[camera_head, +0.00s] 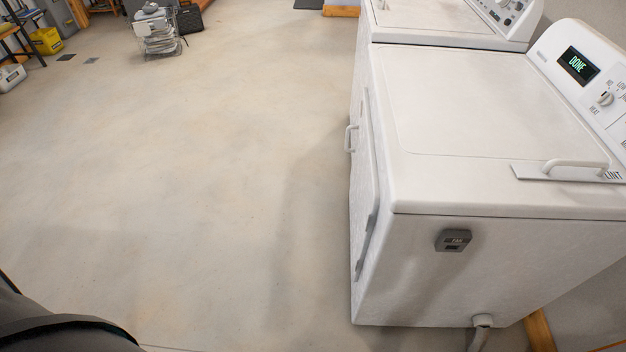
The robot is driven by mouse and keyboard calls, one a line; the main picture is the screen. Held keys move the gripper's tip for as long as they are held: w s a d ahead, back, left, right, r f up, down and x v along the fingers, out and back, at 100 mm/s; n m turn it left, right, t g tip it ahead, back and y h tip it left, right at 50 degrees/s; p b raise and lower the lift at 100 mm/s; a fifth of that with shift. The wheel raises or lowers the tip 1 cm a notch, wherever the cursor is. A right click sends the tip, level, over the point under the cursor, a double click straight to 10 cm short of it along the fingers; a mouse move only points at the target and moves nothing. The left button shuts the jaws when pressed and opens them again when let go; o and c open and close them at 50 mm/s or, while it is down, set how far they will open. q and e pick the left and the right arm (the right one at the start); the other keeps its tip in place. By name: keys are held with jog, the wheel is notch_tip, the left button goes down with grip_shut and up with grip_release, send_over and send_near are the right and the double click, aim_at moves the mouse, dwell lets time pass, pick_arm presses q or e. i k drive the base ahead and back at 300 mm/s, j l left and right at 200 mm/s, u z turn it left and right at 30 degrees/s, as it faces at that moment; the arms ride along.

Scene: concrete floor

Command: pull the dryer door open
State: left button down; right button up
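The white dryer (500,110) stands at the right. Its display (578,64) reads "DONE". The dryer door (366,165) is on the left-facing side, seen nearly edge-on, and looks shut. A white door handle (350,138) sticks out from it toward the open floor. Hinge-like grey parts show low on the door's near edge. Neither of my grippers is in view. A dark rounded part at the bottom left may be my own body.
A second white machine (440,18) stands behind the dryer. A lint handle (575,165) sits on the dryer top. The concrete floor (200,170) left of the door is clear. A metal rack (158,32) and a yellow bin (47,41) stand far back.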

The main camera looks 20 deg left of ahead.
aim_at(365, 190)
jog(key=j+u, duration=0.15)
jog(key=j, duration=0.3)
jog(key=i+j+z, duration=0.15)
jog(key=z, duration=0.45)
jog(key=i+j+z, duration=0.15)
jog(key=j, duration=0.2)
jog(key=i+j+z, duration=0.15)
jog(key=j, duration=0.25)
jog(key=i+j+z, duration=0.15)
jog(key=j, duration=0.25)
jog(key=i+j+z, duration=0.1)
jog(key=j, duration=0.35)
jog(key=i+j+z, duration=0.15)
jog(key=j, duration=0.25)
